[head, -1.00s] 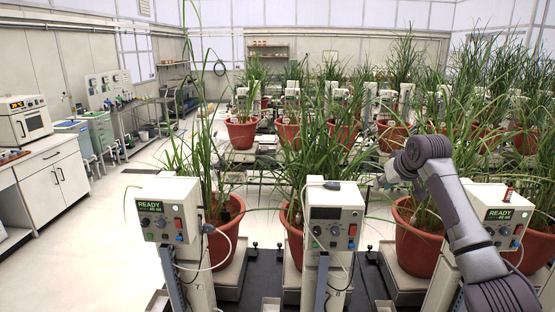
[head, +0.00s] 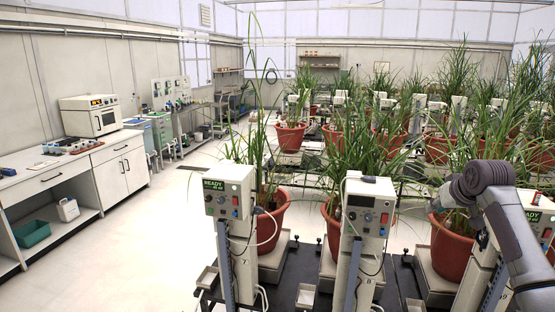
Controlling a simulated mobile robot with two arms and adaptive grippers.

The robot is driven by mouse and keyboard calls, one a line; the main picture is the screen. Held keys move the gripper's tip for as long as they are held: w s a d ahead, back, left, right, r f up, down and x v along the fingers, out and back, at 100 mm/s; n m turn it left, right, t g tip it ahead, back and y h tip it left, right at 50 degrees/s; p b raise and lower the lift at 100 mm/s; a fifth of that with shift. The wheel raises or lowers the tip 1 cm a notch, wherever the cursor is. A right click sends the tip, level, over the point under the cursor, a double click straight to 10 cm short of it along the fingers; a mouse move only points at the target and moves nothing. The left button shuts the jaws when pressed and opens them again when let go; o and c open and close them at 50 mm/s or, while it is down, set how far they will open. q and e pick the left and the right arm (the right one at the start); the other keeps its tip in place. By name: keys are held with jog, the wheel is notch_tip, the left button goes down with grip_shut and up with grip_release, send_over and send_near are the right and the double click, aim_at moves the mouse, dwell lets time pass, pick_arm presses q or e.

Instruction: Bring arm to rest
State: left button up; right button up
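My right arm (head: 520,250) comes in from the lower right, bends at a thick dark grey joint and points back to the left. My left arm and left gripper are out of view.
Control boxes on posts stand close by: one reads READY (head: 229,191), the middle one (head: 367,206) has a dark display, and the right one (head: 540,215) is partly behind my arm. Potted grasses fill the right. A bench (head: 55,178) stands left, with clear floor (head: 150,240) between.

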notch_tip(320, 180, down, 30)
jog(key=s+a+g+b, duration=0.2)
jog(key=s+a, duration=0.1)
jog(key=s+a+f+g+b, duration=0.1)
jog(key=s+f, duration=0.5)
jog(key=f, duration=0.5)
jog(key=s+a+f+g+b, duration=0.15)
jog(key=s+f, duration=0.35)
jog(key=f, duration=0.6)
jog(key=s+a+f+n+g+b, duration=0.1)
jog(key=s+a+f, duration=0.2)
jog(key=s+f, duration=0.8)
jog(key=s+a+f+n+g+b, duration=0.1)
jog(key=s+a+f, duration=0.2)
jog(key=s+f, duration=0.85)
jog(key=s+a+f, duration=0.2)
jog(key=s, duration=0.7)
jog(key=s+a+f+g+b, duration=0.1)
jog(key=s+a+f, duration=0.1)
jog(key=s, duration=0.7)
jog(key=s+a+f, duration=0.2)
jog(key=s+a, duration=0.1)
jog(key=s, duration=0.7)
jog(key=shift+n+b, duration=0.3)
jog(key=shift+n, duration=0.1)
